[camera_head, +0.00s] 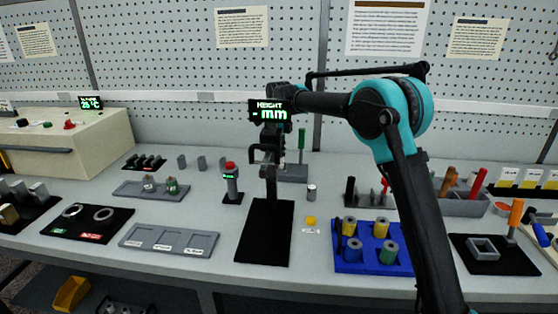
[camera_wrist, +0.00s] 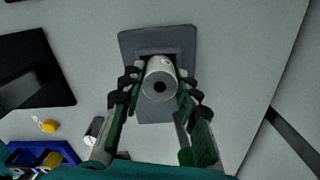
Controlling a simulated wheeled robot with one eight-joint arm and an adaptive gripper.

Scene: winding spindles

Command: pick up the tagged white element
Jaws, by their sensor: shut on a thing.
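A pale, whitish cylinder (camera_wrist: 162,77) with a dark round hole in its end sits between my fingers in the wrist view. A small mark shows near its upper rim. My gripper (camera_wrist: 158,84) is shut on it, with one finger on each side. Behind the cylinder is a grey plate (camera_wrist: 133,46) with a dark recess; I cannot tell whether the cylinder is still touching it. In the head view the grey plate (camera_head: 293,174) stands behind the black mat. There, the height gauge largely hides my gripper and I cannot make out the held cylinder.
The height gauge (camera_head: 269,112) on its black mat (camera_head: 265,240) stands close in front. A small loose cylinder (camera_head: 311,193), a yellow piece (camera_head: 310,221) and a blue tray (camera_head: 345,266) with several spools lie to the right.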

